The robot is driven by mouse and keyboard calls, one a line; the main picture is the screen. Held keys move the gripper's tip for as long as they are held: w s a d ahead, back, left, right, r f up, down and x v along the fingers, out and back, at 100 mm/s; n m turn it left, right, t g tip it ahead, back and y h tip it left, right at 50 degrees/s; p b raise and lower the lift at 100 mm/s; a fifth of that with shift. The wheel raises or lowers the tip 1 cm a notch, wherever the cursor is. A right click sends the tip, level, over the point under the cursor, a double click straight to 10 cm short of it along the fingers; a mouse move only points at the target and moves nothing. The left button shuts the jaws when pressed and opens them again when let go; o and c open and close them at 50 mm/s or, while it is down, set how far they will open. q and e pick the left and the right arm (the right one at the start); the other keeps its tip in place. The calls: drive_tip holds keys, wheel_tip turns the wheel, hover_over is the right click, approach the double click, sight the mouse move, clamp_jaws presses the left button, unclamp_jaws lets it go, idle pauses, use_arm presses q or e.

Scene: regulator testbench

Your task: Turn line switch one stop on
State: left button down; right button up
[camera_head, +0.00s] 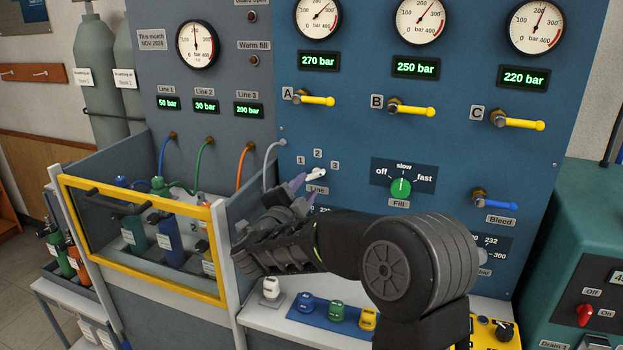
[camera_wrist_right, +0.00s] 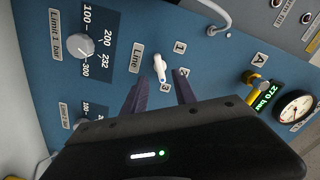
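The line switch (camera_head: 316,174) is a small white knob on the blue panel, above the "Line" label, with the marks 1, 2 and 3 around it. In the right wrist view the knob (camera_wrist_right: 159,66) is clear, and its long end appears to point towards 3. My right gripper (camera_head: 301,188) is just in front of and below-left of the knob in the head view. In the right wrist view its two purple-grey fingers (camera_wrist_right: 158,84) are apart, with the knob just beyond and between the tips. Contact is not visible. My left gripper is out of view.
The green Fill knob (camera_head: 401,188) is right of the switch. Yellow valve A (camera_head: 315,99) is above. The Limit 1 knob (camera_wrist_right: 81,46) is nearby.

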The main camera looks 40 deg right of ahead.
sight(313, 178)
drive_tip(key=p+x, duration=0.1)
drive_tip(key=x, duration=0.4)
drive_tip(key=shift+d, duration=0.1)
clamp_jaws()
idle(0.5)
